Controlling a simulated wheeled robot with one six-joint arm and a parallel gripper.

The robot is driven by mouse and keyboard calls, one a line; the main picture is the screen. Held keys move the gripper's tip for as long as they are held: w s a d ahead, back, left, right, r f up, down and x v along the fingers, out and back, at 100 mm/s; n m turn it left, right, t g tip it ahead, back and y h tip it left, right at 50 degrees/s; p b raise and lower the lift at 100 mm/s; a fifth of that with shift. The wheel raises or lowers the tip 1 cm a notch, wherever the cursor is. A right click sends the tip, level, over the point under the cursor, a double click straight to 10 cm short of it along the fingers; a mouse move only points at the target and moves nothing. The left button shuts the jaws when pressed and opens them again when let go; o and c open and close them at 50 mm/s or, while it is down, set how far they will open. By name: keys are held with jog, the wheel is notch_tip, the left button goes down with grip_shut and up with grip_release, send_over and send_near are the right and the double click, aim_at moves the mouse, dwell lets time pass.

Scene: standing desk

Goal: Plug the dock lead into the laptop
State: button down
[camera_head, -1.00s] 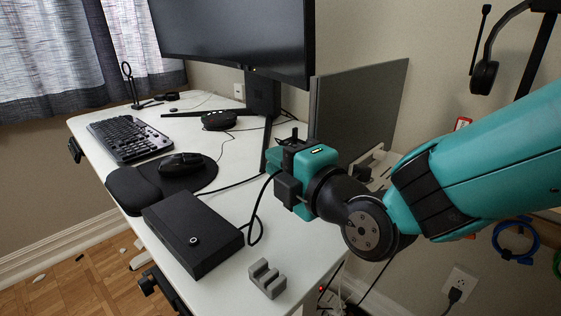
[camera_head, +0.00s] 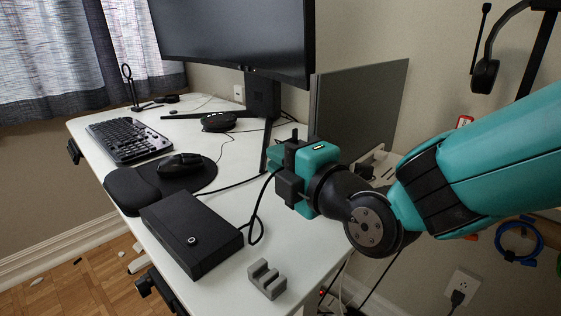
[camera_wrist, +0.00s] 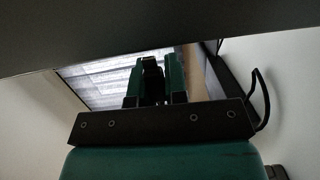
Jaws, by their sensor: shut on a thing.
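My gripper (camera_head: 280,174) is above the right part of the desk, pointing left. It is shut on the dark plug end of the dock lead; the plug is mostly hidden by the fingers in the head view. In the wrist view the teal fingers (camera_wrist: 154,80) stand close around a small dark piece. The black lead (camera_head: 254,222) loops down from the gripper to the right side of the black dock box (camera_head: 190,235). A grey upright slab (camera_head: 362,105), perhaps the laptop, stands behind the gripper, apart from it. Its ports cannot be made out.
A grey slotted block (camera_head: 267,279) sits at the desk's near right corner. A large monitor (camera_head: 235,35) overhangs the back, its stand behind the gripper. A mouse (camera_head: 180,165) and keyboard (camera_head: 130,140) lie left. The white desk (camera_head: 225,195) is bare around the lead.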

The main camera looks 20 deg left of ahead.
jog(key=shift+w+d+b, duration=0.3)
jog(key=shift+w+b, duration=0.45)
jog(key=shift+b, duration=0.1)
jog(key=c, duration=1.1)
grip_release()
jog(key=shift+b+v, duration=2.95)
jog(key=shift+v, duration=5.8)
jog(key=shift+w, duration=0.1)
